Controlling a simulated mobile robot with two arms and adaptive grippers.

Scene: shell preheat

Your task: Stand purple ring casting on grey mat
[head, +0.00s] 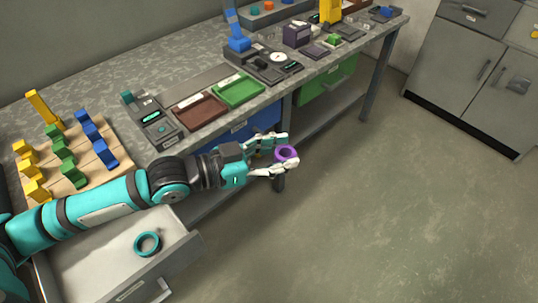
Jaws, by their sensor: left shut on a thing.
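The purple ring casting (286,153) is between the fingertips of my left gripper (283,155), which is shut on it. The gripper holds it out in front of the bench, above the floor and clear of the worktop. The ring's hole is visible from above. A flat grey-brown patch (187,89) lies on the worktop behind the two trays; I cannot tell whether it is the grey mat. My right gripper is not in view.
An open drawer (95,268) holds a teal ring (147,244). On the bench are a wooden board (103,170) with coloured blocks, a grey device (152,117), a brown tray (200,111), a green tray (238,91) and a scale (277,58). The floor at right is clear.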

